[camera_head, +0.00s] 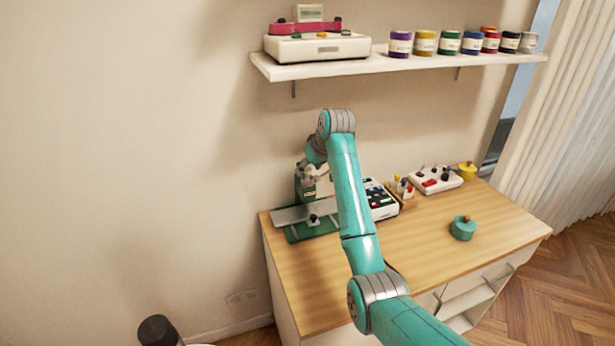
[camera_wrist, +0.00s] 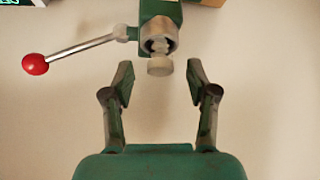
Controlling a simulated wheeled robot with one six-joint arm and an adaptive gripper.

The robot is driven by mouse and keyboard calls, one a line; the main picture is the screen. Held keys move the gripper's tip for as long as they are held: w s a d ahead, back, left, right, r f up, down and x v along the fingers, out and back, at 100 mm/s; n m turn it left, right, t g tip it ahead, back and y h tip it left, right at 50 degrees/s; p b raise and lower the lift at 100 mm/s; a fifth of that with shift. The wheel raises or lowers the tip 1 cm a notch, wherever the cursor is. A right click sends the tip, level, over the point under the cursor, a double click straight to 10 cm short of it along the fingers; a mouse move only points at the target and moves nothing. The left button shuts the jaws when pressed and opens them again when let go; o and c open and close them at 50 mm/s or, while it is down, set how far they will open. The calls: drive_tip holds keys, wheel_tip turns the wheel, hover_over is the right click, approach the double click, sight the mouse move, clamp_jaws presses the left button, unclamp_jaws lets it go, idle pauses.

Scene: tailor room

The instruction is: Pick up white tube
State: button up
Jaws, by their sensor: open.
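My gripper (camera_wrist: 160,75) is open and empty in the wrist view, its two dark green fingers spread apart. Beyond them is a green machine (camera_wrist: 160,12) with a metal nozzle and a red-knobbed lever (camera_wrist: 70,53). In the head view my arm's end is by the wall, over the back left of the wooden table, near the green-based machine (camera_head: 305,232). I cannot clearly make out a white tube. Small light upright items (camera_head: 403,186) stand in a wooden holder (camera_head: 408,203) right of my arm; they are too small to identify.
The table (camera_head: 400,260) is bare at its front and middle, except for a teal round pot (camera_head: 463,228). White control boxes (camera_head: 436,180) stand at the back. A wall shelf (camera_head: 400,64) above holds a white device (camera_head: 318,48) and several coloured jars (camera_head: 424,43).

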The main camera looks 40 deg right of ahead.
drive_tip(key=shift+x, duration=0.95)
drive_tip(key=c, duration=1.1)
clamp_jaws()
drive_tip(key=shift+r, duration=0.15)
